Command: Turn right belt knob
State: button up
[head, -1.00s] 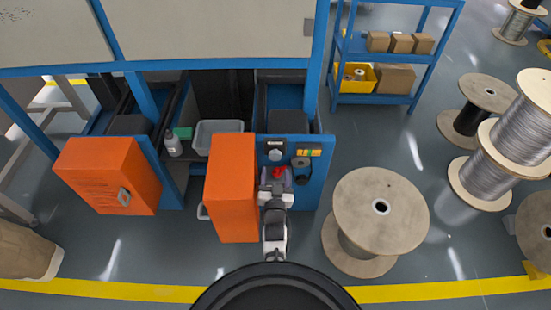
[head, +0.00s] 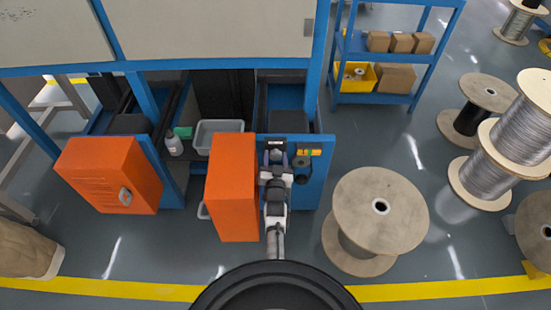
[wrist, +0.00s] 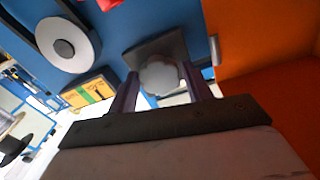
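A pale grey round knob (wrist: 160,76) sits on a dark square plate (wrist: 160,48) on a blue panel (head: 311,190). In the head view the dark plate (head: 275,143) shows just above my gripper (head: 276,160), which largely covers the knob. In the wrist view the two dark fingers of my gripper (wrist: 161,80) stand apart, one on each side of the knob. Small gaps seem to show beside it, and I see no firm contact. A red part (wrist: 108,4) shows at the top edge of the wrist view.
An open orange door (head: 231,188) stands close left of my arm, also in the wrist view (wrist: 262,45). A dark round part (head: 301,163) and a yellow-green label (head: 309,152) are right of the knob. A large wooden spool (head: 380,210) stands on the floor to the right.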

jog(key=c, duration=0.7)
jog(key=shift+f+m, duration=0.1)
jog(key=shift+m, duration=0.3)
jog(key=shift+m+b, duration=0.9)
jog(key=shift+m, duration=0.3)
jog(key=shift+m+b, duration=0.7)
jog(key=shift+m, duration=0.6)
jog(key=o, duration=1)
